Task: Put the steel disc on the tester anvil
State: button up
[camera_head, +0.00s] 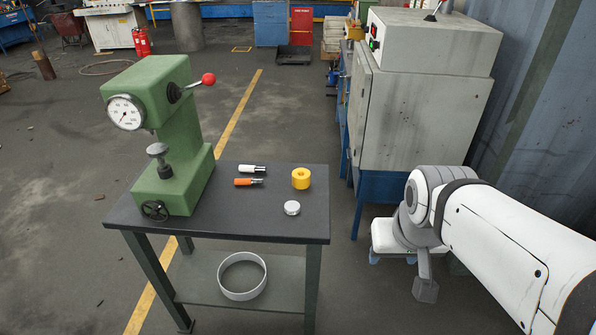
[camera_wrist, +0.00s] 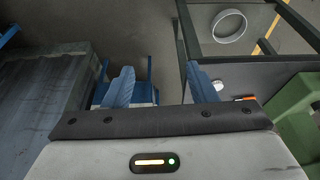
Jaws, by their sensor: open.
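The steel disc (camera_head: 292,208) is a small, pale round piece lying flat near the right front of the dark bench top (camera_head: 240,224). In the wrist view the disc (camera_wrist: 218,86) shows just right of the right finger. The green tester (camera_head: 185,140) stands on the left of the bench, with a dial and a red-knobbed lever. Its anvil (camera_head: 157,149) is a small grey round plate on a post below the head, and nothing lies on it. My gripper (camera_wrist: 160,69) is open and empty, off the bench's right side.
A yellow ring-shaped piece (camera_head: 300,178), a white-handled tool (camera_head: 252,169) and an orange-handled tool (camera_head: 248,182) lie on the bench. A large grey ring (camera_head: 243,277) rests on the lower shelf. A grey cabinet (camera_head: 415,120) stands behind, right of the bench.

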jog(key=o, duration=0.4)
jog(key=w+a+f+t+b, duration=0.1)
jog(key=w+f+b, duration=0.1)
jog(key=w+f, duration=0.1)
jog(key=w+a+f+t+b, duration=0.1)
jog(key=w+f+b, duration=0.1)
jog(key=w+f, duration=0.1)
jog(key=w+a+f+n+t+b, duration=0.1)
jog(key=w+f+b, duration=0.2)
jog(key=w, duration=0.2)
jog(key=shift+f+t+y, duration=0.1)
jog(key=shift+t+y, duration=0.2)
jog(key=shift+c, duration=0.2)
jog(key=n+t+y+b, duration=0.3)
jog(key=t+y+b, duration=0.3)
jog(key=b, duration=0.6)
send_near(294, 210)
jog(key=shift+w+a+f+t+h, duration=0.2)
jog(key=shift+w+f+t+h, duration=0.25)
jog(key=shift+t+h, duration=0.2)
jog(key=shift+w+a+f+t+y+b, duration=0.1)
jog(key=shift+a+t+y+b, duration=0.2)
jog(key=shift+b, duration=0.1)
jog(key=shift+w+a, duration=0.2)
jog(key=shift+a, duration=0.05)
jog(key=shift+f+x, duration=0.2)
jog(key=shift+x, duration=3.5)
